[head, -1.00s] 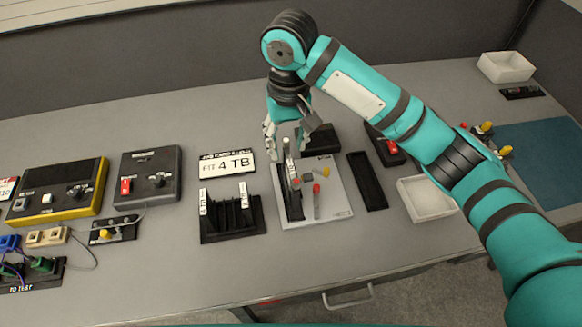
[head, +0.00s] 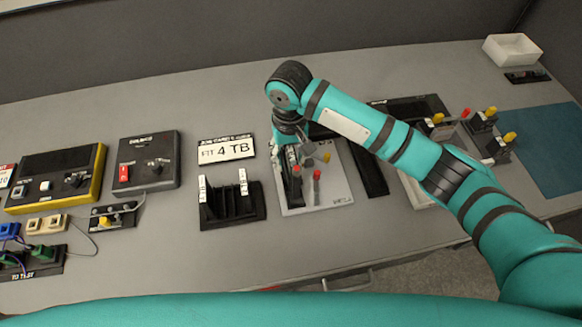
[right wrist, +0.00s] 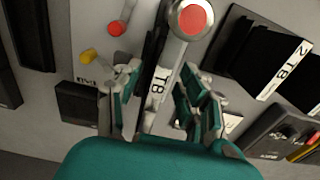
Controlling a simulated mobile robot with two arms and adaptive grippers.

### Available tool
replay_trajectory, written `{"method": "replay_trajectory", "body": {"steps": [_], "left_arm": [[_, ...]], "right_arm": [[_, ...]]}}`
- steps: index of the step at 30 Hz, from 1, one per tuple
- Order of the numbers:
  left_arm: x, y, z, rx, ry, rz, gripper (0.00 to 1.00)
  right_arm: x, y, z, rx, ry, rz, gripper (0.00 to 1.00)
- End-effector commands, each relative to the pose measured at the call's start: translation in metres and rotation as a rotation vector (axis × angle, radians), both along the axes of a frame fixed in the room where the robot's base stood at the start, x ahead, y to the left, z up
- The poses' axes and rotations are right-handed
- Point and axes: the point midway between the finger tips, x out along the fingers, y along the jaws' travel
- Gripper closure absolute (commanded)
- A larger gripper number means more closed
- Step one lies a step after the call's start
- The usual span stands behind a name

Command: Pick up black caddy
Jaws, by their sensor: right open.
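The black caddy (head: 291,188) stands upright in the left part of a light grey board (head: 325,192) in the head view. In the right wrist view the caddy (right wrist: 150,60) has a white end label (right wrist: 158,84) reading TB. My right gripper (head: 287,152) is over the caddy's far end, and its fingers hide part of it. In the right wrist view the open fingers of the right gripper (right wrist: 162,105) are on either side of the labelled end, with a gap visible at the right. My left gripper is not in view.
A black rack (head: 232,212) with white-labelled caddies stands left of the board. Red and yellow knobs (head: 317,175) rise from the board beside the caddy. A black tray (head: 370,178) lies to the right. The front bench strip (head: 190,262) is clear.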

Motion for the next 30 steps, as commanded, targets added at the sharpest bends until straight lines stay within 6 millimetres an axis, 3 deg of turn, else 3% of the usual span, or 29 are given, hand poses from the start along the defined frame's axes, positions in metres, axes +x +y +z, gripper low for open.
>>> {"method": "replay_trajectory", "body": {"steps": [7, 16, 25, 30], "left_arm": [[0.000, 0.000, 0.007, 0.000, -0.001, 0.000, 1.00], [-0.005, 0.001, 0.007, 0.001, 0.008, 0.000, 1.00], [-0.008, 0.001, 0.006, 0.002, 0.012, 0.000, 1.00], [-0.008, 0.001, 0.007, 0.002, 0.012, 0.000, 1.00]], "right_arm": [[0.002, -0.003, -0.035, -0.004, 0.002, -0.002, 0.60], [0.002, -0.002, -0.040, -0.001, 0.000, 0.000, 0.60], [0.002, -0.002, -0.039, -0.001, 0.000, -0.001, 0.99], [0.002, -0.002, -0.039, -0.001, -0.001, -0.001, 1.00]]}}
